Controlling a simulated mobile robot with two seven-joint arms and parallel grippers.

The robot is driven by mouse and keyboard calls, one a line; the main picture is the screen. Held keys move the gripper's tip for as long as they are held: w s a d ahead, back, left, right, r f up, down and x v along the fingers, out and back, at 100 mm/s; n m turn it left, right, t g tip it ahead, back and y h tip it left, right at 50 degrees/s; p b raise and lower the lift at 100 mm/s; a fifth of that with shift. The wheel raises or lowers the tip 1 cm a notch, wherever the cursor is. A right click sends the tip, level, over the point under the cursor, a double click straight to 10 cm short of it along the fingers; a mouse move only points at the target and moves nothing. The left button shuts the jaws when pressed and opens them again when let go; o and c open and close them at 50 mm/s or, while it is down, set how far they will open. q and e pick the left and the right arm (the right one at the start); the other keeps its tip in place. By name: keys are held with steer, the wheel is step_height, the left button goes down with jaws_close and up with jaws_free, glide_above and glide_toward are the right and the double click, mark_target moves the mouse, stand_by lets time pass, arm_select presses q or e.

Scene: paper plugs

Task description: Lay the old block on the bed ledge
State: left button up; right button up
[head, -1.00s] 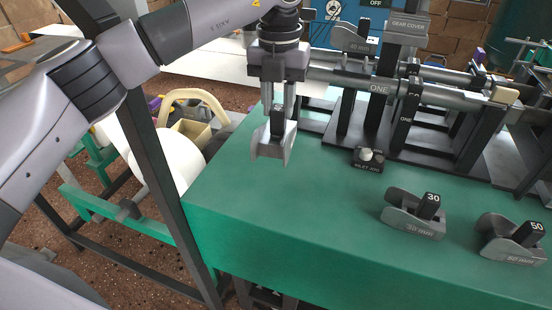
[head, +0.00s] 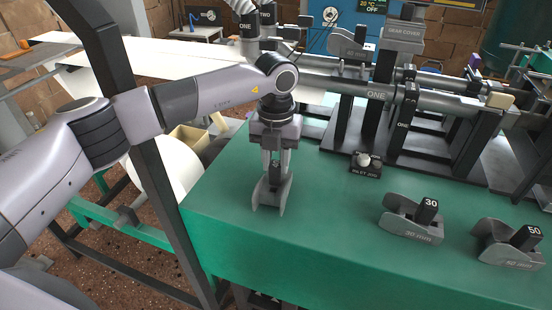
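The old block (head: 268,197) is a grey saddle-shaped piece with a dark upright handle. It is at the left part of the green bed ledge (head: 320,260), upright. I cannot tell whether its underside touches the green surface. My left gripper (head: 276,172) points down from above, its two fingers on either side of the block's handle, shut on it. The number on the handle is too small to read. My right gripper is not in view.
A 30 mm block (head: 412,220) and a 50 mm block (head: 505,246) stand on the ledge to the right. A small inlet jog box (head: 365,165) with a pale knob sits behind them. Dark uprights and rollers (head: 375,95) stand at the back. The ledge's front middle is clear.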

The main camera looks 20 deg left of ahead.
arm_select(q)
steer(key=o, duration=0.6)
step_height(320, 180, up, 12)
steer(key=shift+r, duration=0.1)
stand_by(0.5)
